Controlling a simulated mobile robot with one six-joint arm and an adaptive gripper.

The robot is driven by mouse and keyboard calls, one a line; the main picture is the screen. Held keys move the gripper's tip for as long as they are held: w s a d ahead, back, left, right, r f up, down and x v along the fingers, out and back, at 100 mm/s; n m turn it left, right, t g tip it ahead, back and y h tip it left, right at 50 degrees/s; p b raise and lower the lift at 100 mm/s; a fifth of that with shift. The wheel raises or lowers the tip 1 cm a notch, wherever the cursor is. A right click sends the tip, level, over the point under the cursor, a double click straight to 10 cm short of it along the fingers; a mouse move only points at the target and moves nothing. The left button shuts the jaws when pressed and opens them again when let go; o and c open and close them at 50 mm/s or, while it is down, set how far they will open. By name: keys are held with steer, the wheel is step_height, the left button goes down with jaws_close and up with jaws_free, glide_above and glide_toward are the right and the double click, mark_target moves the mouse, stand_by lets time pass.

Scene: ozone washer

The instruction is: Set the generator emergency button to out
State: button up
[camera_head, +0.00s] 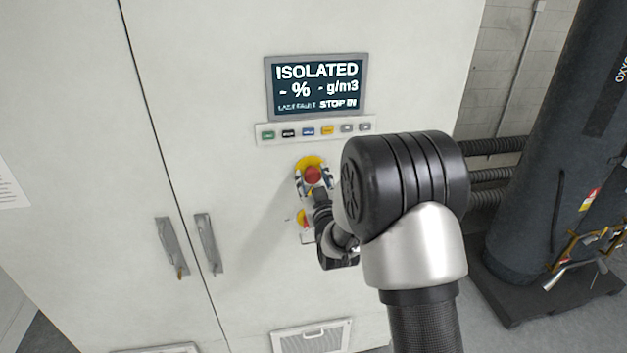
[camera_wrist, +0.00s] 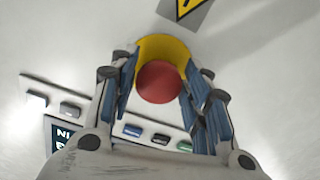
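The emergency button is a red mushroom head (camera_head: 313,175) on a yellow surround (camera_head: 308,161), on the white cabinet front below the display. In the wrist view the red head (camera_wrist: 159,82) lies between my fingers, with the yellow surround (camera_wrist: 165,47) behind it. My gripper (camera_head: 314,182) is at the button, with its fingers (camera_wrist: 160,80) spread to either side of the red head. The display (camera_head: 317,86) reads ISOLATED and STOP IN.
A row of small coloured buttons (camera_head: 315,130) sits just above the emergency button. A second red and yellow control (camera_head: 303,218) is below, partly hidden by my arm. Cabinet door handles (camera_head: 208,243) are at left. A dark tank (camera_head: 545,170) with pipes stands at right.

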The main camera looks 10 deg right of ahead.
steer(key=o, duration=0.3)
steer(key=s, duration=1.2)
stand_by(0.3)
